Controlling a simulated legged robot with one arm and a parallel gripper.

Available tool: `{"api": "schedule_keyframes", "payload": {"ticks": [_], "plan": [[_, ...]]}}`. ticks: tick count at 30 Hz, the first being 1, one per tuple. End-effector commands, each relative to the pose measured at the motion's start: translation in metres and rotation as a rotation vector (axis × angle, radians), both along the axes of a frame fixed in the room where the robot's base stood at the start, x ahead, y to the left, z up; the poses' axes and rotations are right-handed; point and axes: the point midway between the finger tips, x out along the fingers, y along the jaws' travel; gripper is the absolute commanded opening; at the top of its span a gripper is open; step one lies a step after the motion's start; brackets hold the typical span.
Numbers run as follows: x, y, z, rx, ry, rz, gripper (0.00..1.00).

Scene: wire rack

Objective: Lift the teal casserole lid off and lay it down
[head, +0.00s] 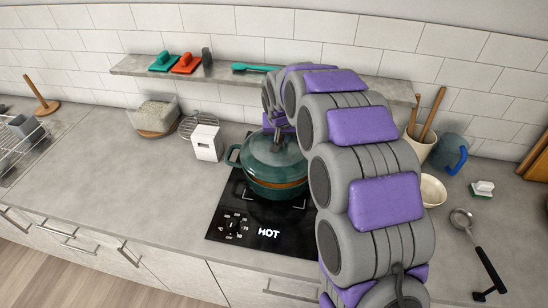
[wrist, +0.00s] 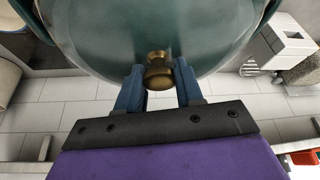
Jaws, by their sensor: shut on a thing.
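The teal casserole lid (head: 270,152) is over the matching teal casserole pot (head: 262,188) on the black hob. A thin brown band shows between lid and pot; I cannot tell whether it is trim or a gap. In the wrist view the glossy lid (wrist: 150,35) fills the top, with a brass knob (wrist: 158,76) at its centre. My gripper (wrist: 158,72) has its two blue fingers on either side of the knob and is shut on it. In the head view my gripper (head: 278,130) is above the lid, partly hidden by my arm.
The hob (head: 225,220) reads HOT at its front. A white box (head: 206,142) stands close left of the pot. Clear counter (head: 110,175) lies further left. A wall shelf (head: 220,75) runs behind. A bowl (head: 432,190), ladle (head: 478,250) and sponge (head: 482,189) are right of my arm.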

Motion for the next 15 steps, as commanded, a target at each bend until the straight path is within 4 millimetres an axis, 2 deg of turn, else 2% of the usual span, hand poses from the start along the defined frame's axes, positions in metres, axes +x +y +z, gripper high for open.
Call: {"api": "schedule_keyframes", "payload": {"ticks": [15], "plan": [[0.001, 0.000, 0.032, 0.001, -0.006, 0.001, 0.00]]}}
